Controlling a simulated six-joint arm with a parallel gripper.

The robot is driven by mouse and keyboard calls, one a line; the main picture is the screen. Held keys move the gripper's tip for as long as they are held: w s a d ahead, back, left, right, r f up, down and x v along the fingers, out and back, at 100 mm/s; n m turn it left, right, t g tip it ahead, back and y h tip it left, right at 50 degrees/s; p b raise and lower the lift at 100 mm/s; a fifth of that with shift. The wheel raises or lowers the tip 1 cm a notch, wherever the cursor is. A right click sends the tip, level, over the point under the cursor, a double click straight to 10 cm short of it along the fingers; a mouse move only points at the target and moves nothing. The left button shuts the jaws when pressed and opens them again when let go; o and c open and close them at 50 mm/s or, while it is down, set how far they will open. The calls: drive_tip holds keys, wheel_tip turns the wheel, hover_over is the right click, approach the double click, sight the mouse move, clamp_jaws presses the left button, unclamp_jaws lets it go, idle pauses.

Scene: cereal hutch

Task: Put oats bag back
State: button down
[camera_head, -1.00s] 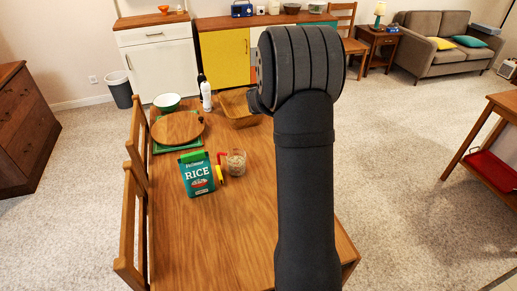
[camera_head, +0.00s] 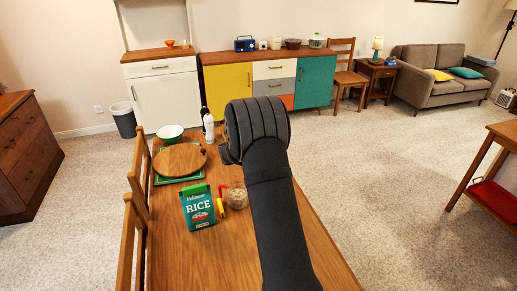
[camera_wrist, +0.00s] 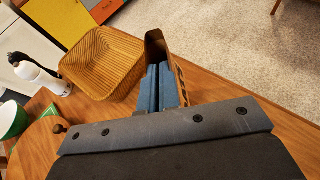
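A brown bag-like thing with dark lettering (camera_wrist: 156,46), perhaps the oats bag, shows in the wrist view beside the wooden basket, by the table's edge. The blue finger pads of my gripper (camera_wrist: 159,88) lie close side by side against it in the picture. I cannot tell whether they grip it. In the head view my arm hides the gripper and this brown thing. The basket (camera_wrist: 98,62) is empty in the wrist view. A green rice bag (camera_head: 198,208) stands upright on the table (camera_head: 225,262).
A glass jar (camera_head: 238,197) stands right of the rice bag, with a red and yellow item between. A round wooden board (camera_head: 180,160), a green-white bowl (camera_head: 170,132) and a white bottle (camera_head: 209,128) are farther back. Chairs (camera_head: 127,240) line the left side. The near tabletop is clear.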

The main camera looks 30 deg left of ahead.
drive_tip(key=shift+f, duration=0.95)
drive_tip(key=c, duration=1.7)
unclamp_jaws()
drive_tip(key=v, duration=1.2)
